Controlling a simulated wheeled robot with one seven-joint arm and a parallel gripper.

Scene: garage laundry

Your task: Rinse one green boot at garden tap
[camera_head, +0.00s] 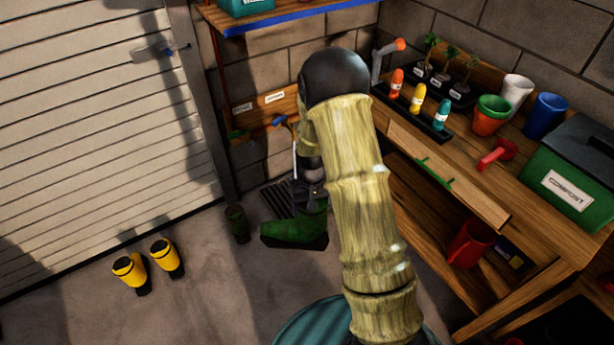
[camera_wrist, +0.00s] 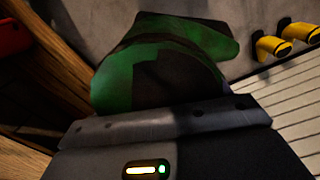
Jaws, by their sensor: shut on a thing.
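My gripper (camera_head: 311,188) is shut on a green boot (camera_head: 294,230), which hangs below it with its toe to the left. In the wrist view the boot (camera_wrist: 165,70) fills the space beyond the gripper (camera_wrist: 170,125); the grip itself is partly hidden. A second, darker green boot (camera_head: 237,222) stands on the floor to the left. A tap with a blue handle (camera_head: 278,121) is on the back wall, left of my arm. A dark slatted grate (camera_head: 275,201) lies below it, partly hidden by the held boot.
Yellow boots (camera_head: 148,266) stand on the floor at left. A wooden workbench (camera_head: 470,170) with pots and bottles runs along the right. A blue-edged shelf (camera_head: 290,18) hangs above.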

